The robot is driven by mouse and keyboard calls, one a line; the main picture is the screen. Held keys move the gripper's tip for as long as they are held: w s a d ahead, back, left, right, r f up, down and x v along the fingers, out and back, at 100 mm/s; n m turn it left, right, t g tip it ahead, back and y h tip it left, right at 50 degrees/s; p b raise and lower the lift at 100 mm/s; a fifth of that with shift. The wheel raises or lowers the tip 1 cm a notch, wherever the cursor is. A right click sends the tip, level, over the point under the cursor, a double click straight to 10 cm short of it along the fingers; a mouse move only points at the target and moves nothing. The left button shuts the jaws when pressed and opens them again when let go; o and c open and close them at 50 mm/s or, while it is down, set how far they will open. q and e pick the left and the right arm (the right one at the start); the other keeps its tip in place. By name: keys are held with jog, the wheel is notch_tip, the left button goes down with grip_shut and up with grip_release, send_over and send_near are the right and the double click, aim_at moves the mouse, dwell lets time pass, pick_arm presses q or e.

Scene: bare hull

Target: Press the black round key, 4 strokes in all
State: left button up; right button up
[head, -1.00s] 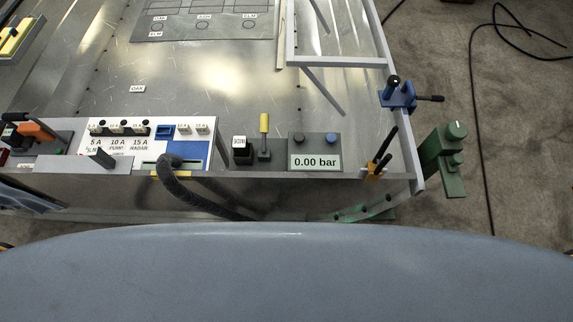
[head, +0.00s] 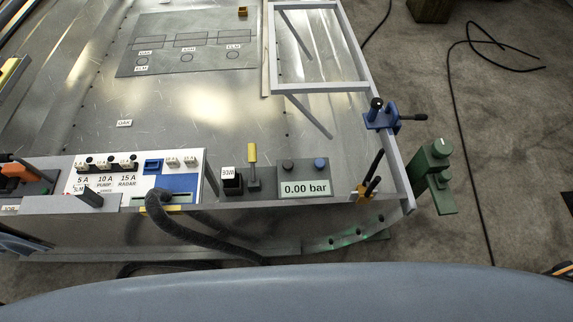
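The black round key (head: 288,165) sits at the upper left of a dark grey box with a display (head: 305,188) reading 0.00 bar. A blue round key (head: 320,164) is on the same box, right of the black one. Nothing touches or covers either key in the head view.
Left of the box stand a yellow-handled lever (head: 252,165) and a black labelled switch (head: 231,181). Farther left is a white fuse panel (head: 130,172) with a dark hose (head: 185,222) in front. A blue clamp (head: 381,116) and a green fixture (head: 434,175) are at right.

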jog(key=shift+w, duration=0.3)
